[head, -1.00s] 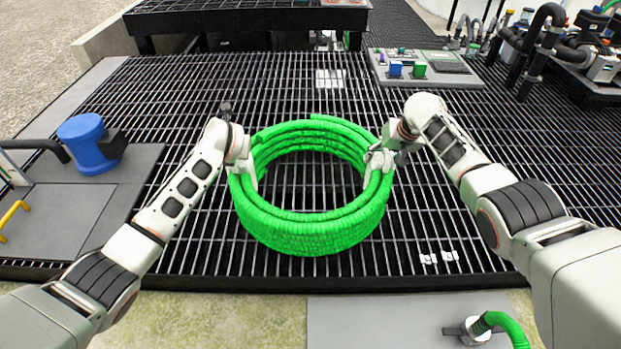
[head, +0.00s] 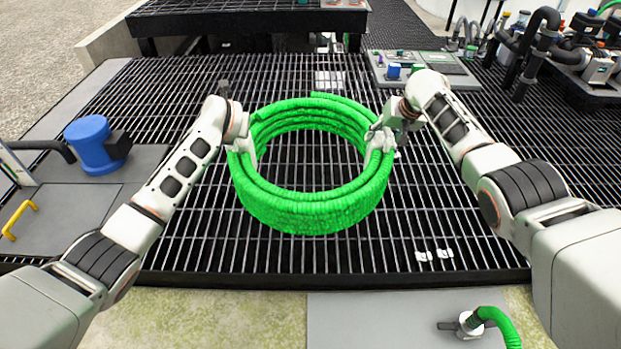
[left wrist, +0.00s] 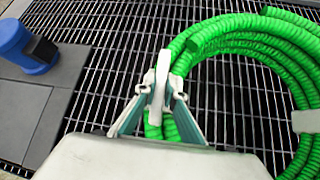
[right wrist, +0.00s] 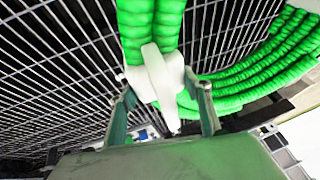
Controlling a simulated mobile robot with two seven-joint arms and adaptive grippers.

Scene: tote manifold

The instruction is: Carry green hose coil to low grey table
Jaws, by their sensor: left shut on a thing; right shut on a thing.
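The bright green hose coil (head: 310,212) is a thick ring of several loops, over the dark grating in the middle of the head view. My left gripper (head: 246,150) is shut on its left side and my right gripper (head: 379,140) on its right side. In the left wrist view the fingers clasp the green loops (left wrist: 230,32); in the right wrist view they also close around the loops (right wrist: 150,25). The gap between the coil and the grating is hard to judge. I cannot tell which surface is the low grey table.
A blue motor (head: 95,145) on a grey plate stands at left, beside a yellow handle (head: 18,218). A grey console (head: 425,70) lies behind, with hoses and pumps at far right. A dark raised frame (head: 240,18) stands at the back. A grey panel (head: 380,325) lies in front.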

